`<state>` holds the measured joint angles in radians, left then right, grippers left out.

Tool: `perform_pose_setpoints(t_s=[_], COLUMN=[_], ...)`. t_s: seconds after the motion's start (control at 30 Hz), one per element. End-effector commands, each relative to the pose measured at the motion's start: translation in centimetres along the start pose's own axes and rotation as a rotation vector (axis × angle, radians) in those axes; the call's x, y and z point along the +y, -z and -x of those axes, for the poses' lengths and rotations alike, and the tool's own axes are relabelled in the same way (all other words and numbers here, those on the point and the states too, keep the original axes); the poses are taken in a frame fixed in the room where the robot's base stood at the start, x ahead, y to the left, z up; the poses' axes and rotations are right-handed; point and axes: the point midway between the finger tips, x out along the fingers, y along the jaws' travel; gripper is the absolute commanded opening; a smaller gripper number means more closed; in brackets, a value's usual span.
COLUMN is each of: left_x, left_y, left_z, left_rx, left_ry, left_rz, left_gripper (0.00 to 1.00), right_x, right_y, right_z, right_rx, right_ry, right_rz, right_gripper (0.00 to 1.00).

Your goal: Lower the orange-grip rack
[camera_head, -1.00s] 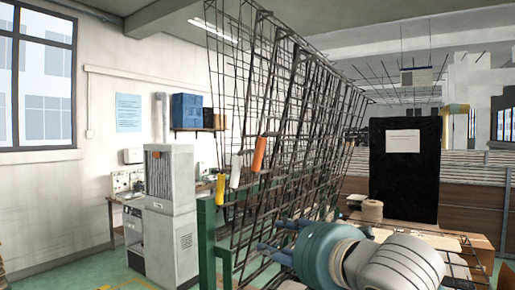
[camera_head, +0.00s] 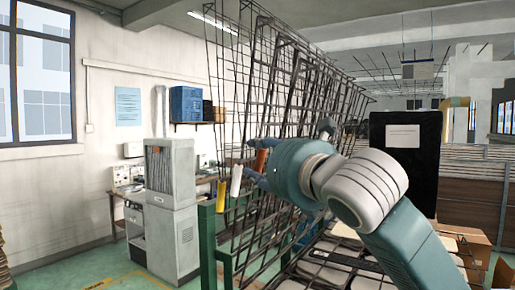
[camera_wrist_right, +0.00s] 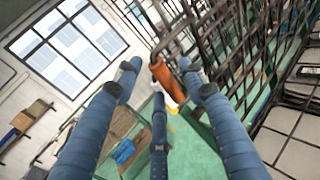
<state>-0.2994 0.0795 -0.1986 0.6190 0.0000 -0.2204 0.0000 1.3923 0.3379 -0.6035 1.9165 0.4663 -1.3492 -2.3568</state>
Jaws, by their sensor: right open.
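The orange grip (camera_head: 262,160) sits on the front edge of one tall, dark wire rack panel (camera_head: 285,90), which stands steeply upright among several others. My right gripper (camera_head: 256,172) is at this grip, its arm hiding part of the rack. In the right wrist view, my open right gripper (camera_wrist_right: 158,88) has its blue fingers spread around the orange grip (camera_wrist_right: 163,80), with one finger on each side; I cannot tell whether they touch it. A white grip (camera_head: 236,181) and a yellow grip (camera_head: 222,196) are on neighbouring panels to the left. My left gripper is not in view.
A green post frame (camera_head: 207,245) carries the racks. Flat, pale-topped panels (camera_head: 335,262) lie below my right arm. A grey cabinet (camera_head: 172,215) stands to the left, a black board (camera_head: 410,185) to the right. Green floor is clear at the front left.

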Motion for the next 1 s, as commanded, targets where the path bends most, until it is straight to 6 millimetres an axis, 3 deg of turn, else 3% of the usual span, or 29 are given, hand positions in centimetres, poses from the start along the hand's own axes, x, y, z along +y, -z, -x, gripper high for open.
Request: perform_pose_setpoints(t_s=[0.17,0.47,0.7,1.0], left_x=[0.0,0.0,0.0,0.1], left_y=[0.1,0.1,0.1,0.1], left_z=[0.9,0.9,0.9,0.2], left_rx=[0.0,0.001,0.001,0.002], left_ry=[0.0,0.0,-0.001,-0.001], left_rz=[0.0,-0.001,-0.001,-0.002], left_gripper=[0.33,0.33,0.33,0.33], right_x=[0.0,0.0,0.0,-0.4], right_y=[-0.1,0.1,0.0,0.3], right_z=[-1.5,-1.7,-1.7,-1.3], right_rx=[0.001,-0.001,-0.001,-0.012], right_ry=[0.0,-0.001,0.0,0.0], right_rz=[0.0,0.001,0.0,-0.005], right_gripper=[0.41,0.41,0.0,0.0])
